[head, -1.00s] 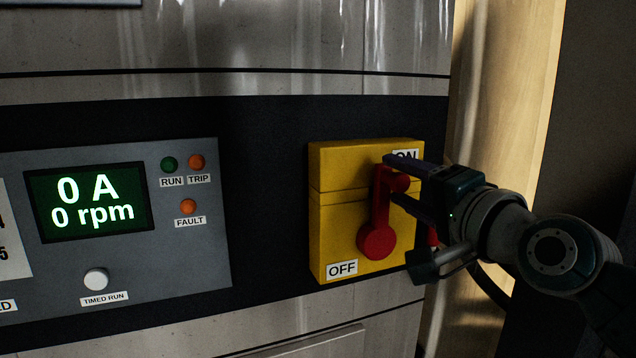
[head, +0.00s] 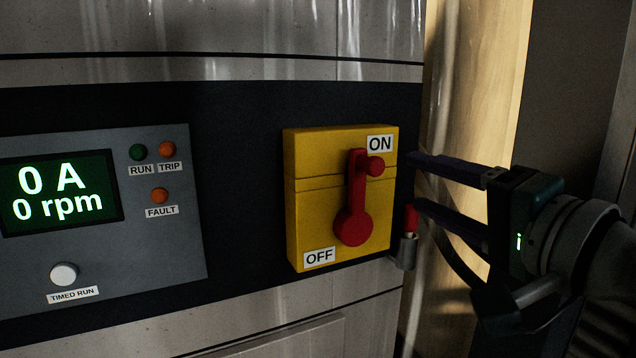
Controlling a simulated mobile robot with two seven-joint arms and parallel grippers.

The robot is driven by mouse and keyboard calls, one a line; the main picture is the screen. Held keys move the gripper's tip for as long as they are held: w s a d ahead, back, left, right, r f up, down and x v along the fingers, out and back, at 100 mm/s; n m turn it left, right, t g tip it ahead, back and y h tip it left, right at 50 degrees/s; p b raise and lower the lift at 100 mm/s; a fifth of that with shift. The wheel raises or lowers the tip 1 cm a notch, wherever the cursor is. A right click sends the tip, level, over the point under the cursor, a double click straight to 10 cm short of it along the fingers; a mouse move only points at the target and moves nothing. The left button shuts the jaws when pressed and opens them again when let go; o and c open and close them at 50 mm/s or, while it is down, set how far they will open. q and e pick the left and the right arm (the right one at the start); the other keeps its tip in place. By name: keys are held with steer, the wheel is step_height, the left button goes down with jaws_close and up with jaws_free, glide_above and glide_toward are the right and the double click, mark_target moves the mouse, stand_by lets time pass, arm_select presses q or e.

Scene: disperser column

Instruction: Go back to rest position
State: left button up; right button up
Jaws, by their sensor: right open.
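My right gripper (head: 412,180) is at the right side of the head view. Its two dark fingers are apart and point left, with nothing between them. The fingertips are just to the right of the yellow switch box (head: 310,222) and clear of its handle. The red handle (head: 356,195) points up, with its knob beside the ON label (head: 380,143). The OFF label (head: 319,257) is at the lower left of the box. My left gripper is not in view.
A grey panel at left has a display (head: 60,192) reading 0 A and 0 rpm, indicator lamps and a white TIMED RUN button (head: 64,274). A small red-tipped cylinder (head: 409,238) hangs at the box's right side. A dark cable runs down behind my gripper.

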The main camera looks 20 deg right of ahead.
steer(key=s+a+f+n+g+y, duration=0.1)
steer(key=s+a+f+n+g, duration=0.3)
steer(key=s+f+n, duration=0.15)
steer(key=s+a+f+n+g+y, duration=0.1)
steer(key=s+a+f+n+g, duration=0.35)
steer(key=f, duration=0.25)
steer(key=s+f+n+g+h, duration=0.2)
steer(key=s+f+n+g, duration=0.35)
steer(key=s, duration=0.65)
step_height(320, 180, up, 27)
steer(key=p, duration=2.7)
steer(key=shift+d+r+n, duration=0.15)
steer(key=shift+r+n, duration=0.05)
steer(key=shift+n, duration=0.15)
steer(key=shift+c, duration=0.3)
